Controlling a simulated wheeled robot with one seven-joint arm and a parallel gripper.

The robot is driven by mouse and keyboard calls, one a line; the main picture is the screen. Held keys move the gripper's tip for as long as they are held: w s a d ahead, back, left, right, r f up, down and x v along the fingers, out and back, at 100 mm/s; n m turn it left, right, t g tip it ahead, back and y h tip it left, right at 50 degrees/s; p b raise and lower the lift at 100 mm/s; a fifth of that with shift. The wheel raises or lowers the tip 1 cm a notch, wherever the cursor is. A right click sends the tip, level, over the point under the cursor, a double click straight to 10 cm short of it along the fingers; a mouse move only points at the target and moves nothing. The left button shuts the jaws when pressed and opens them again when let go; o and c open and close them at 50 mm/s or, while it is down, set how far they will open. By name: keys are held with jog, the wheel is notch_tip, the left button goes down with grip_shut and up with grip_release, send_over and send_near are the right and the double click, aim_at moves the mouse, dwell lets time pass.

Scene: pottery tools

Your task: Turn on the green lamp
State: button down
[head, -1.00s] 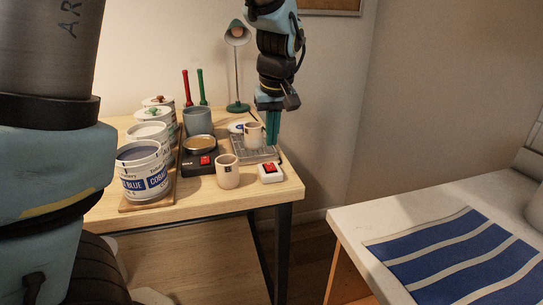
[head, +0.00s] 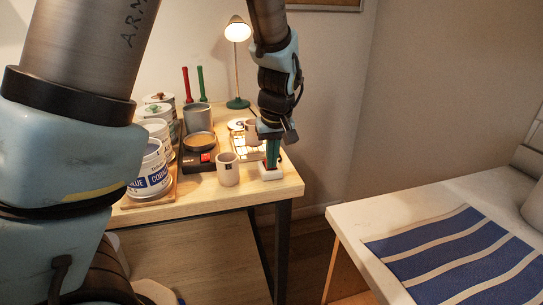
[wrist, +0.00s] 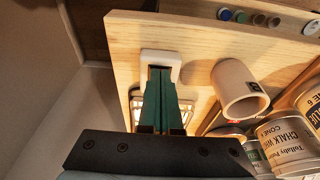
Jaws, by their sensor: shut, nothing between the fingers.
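The green lamp (head: 237,32) stands at the back of the wooden table, and its shade now glows with a bright bulb. Its round green base (head: 238,103) rests on the tabletop. A small white switch box (head: 271,174) sits near the table's front right corner; it also shows in the wrist view (wrist: 174,58). My gripper (head: 272,166) is shut and empty, pointing down with its green fingertips at the switch box. In the wrist view the closed fingers (wrist: 160,75) cover most of the switch, so its red rocker is hidden.
A beige cup (head: 228,170) stands just left of the switch box. A black scale (head: 197,160), paint cans (head: 152,170) and a grey pot (head: 197,117) stand further left. A wire rack (head: 248,142) lies behind. A striped cloth (head: 440,250) covers part of the white table at right.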

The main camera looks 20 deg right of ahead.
jog(key=shift+w, duration=0.1)
jog(key=shift+w+d+r+p, duration=0.1)
jog(key=shift+w+r+p, duration=0.3)
jog(key=shift+w, duration=0.2)
